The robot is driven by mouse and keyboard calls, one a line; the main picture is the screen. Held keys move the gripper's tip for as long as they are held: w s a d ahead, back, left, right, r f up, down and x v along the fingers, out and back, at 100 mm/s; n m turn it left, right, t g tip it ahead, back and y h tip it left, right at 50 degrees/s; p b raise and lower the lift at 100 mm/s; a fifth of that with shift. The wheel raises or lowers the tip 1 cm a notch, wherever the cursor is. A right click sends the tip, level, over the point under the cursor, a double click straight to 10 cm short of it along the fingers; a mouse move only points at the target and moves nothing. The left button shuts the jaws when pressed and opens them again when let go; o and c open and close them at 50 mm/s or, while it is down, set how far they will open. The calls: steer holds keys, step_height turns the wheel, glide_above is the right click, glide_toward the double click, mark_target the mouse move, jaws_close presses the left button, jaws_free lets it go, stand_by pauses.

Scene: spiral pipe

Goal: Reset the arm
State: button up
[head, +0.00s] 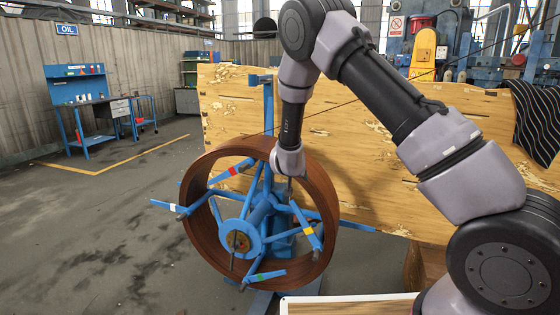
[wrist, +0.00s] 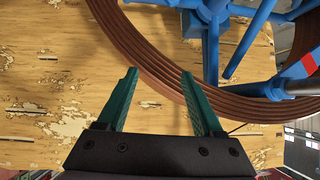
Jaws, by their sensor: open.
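My arm (head: 385,95) reaches in from the right in the head view and bends down toward the coil. The brown coiled pipe (head: 322,215) is wound around a blue spoked reel. The coil also shows in the wrist view (wrist: 143,62), passing close to the fingertips; I cannot tell whether they touch. In the head view the fingers are hidden behind the coil's upper right part.
A large wooden panel (head: 345,150) stands behind the reel. The blue reel stand (head: 268,125) rises behind the coil. A blue workbench (head: 85,100) is at the far left. The concrete floor (head: 90,215) at the left is clear.

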steer(key=s+d+r+g+y, duration=0.1)
steer(key=s+d+r+y, duration=0.2)
steer(key=r, duration=0.6)
steer(key=s+d+r, duration=0.3)
steer(key=s+r, duration=0.2)
steer(key=r, duration=0.3)
steer(key=s+d+r+g+y, duration=0.1)
steer(key=s+d+r+y, duration=0.2)
steer(key=r, duration=0.6)
steer(key=s+d+r, duration=0.2)
steer(key=s+d, duration=0.1)
steer(key=s, duration=0.6)
steer(key=s+d+r+g+h, duration=0.1)
steer(key=s+d+r, duration=0.1)
steer(key=s, duration=0.8)
steer(key=s+d+r, duration=0.2)
steer(key=s+d, duration=0.2)
steer(key=s, duration=0.6)
steer(key=shift+d+r+g+h, duration=0.3)
steer(key=shift+r+g+h, duration=0.1)
steer(key=shift+w, duration=0.1)
